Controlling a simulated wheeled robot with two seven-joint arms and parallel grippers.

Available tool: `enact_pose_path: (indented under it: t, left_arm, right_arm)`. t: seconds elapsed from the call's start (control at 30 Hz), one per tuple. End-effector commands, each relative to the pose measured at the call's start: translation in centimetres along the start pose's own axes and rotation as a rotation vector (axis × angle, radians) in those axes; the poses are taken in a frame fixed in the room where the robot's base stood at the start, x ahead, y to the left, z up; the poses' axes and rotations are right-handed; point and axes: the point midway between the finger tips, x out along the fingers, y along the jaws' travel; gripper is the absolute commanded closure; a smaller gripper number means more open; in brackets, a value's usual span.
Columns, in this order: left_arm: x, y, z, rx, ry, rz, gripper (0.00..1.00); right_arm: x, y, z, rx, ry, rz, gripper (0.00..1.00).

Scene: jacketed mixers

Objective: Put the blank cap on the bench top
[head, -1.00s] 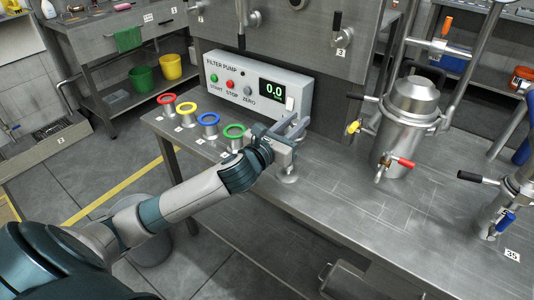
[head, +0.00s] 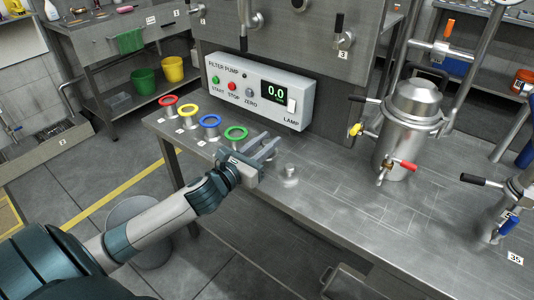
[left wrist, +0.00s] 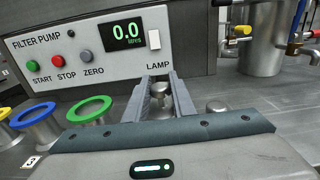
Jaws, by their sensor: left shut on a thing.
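My left gripper (head: 272,143) is low over the bench top (head: 345,195), just right of the green-ringed cup (head: 236,133). In the left wrist view its fingers (left wrist: 161,78) point towards the pump panel and are shut on a small shiny metal piece with a round knob, which I take to be the blank cap (left wrist: 160,89). In the head view the fingers mostly hide it, and I cannot tell whether it touches the bench. A second small metal piece, a round stub (head: 290,173), stands on the bench just right of the gripper; its top also shows in the left wrist view (left wrist: 216,107).
The filter pump box (head: 258,90) stands behind the gripper. Cups with red (head: 167,100), yellow (head: 187,109) and blue (head: 209,121) rings stand in a row to the left. A jacketed steel vessel (head: 411,115) stands to the right. The bench between stub and vessel is clear.

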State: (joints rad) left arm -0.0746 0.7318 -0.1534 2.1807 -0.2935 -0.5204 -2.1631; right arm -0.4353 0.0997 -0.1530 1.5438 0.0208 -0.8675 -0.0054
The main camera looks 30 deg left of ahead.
Motion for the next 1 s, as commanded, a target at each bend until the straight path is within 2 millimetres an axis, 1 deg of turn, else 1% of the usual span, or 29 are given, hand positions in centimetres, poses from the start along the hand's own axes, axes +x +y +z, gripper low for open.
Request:
enact_pose_path:
  t: [0.07,0.17,0.3,0.43,0.6,0.9,0.93,0.97,1.0]
  left_arm:
    - [0.0,0.0,0.0,0.0,-0.001,0.0,1.0]
    - [0.0,0.0,-0.7,-0.001,0.001,0.001,1.0]
    - [0.0,0.0,-2.5,-0.004,0.002,0.003,1.0]
    - [0.0,0.0,-3.7,-0.003,0.001,0.001,1.0]
    - [0.0,0.0,-4.0,0.001,-0.001,0.0,1.0]
    - [0.0,0.0,-4.3,0.001,0.0,0.0,1.0]
    - [0.0,0.0,-4.3,0.001,0.0,0.001,0.7]
    - [0.0,0.0,-4.2,0.001,0.0,0.0,0.63]
    - [0.0,0.0,-4.2,0.001,0.0,0.0,0.59]
  right_arm:
    - [0.0,0.0,0.0,0.0,0.0,0.0,0.69]
    - [0.1,0.0,0.1,0.0,-0.002,0.0,0.69]
    - [-0.1,0.0,0.0,0.0,-0.006,0.0,0.69]
    - [-0.6,0.0,-0.6,0.0,0.003,0.0,0.69]
    - [-0.8,-0.1,-0.7,-0.001,0.007,-0.001,0.69]
    - [-0.6,-0.1,0.1,0.0,-0.008,-0.001,0.69]
    - [-0.7,-0.1,0.1,0.0,-0.009,-0.001,0.69]
    - [-0.8,-0.1,0.1,0.0,-0.009,-0.001,0.69]
    - [-0.8,-0.1,0.0,0.0,-0.009,-0.001,0.69]
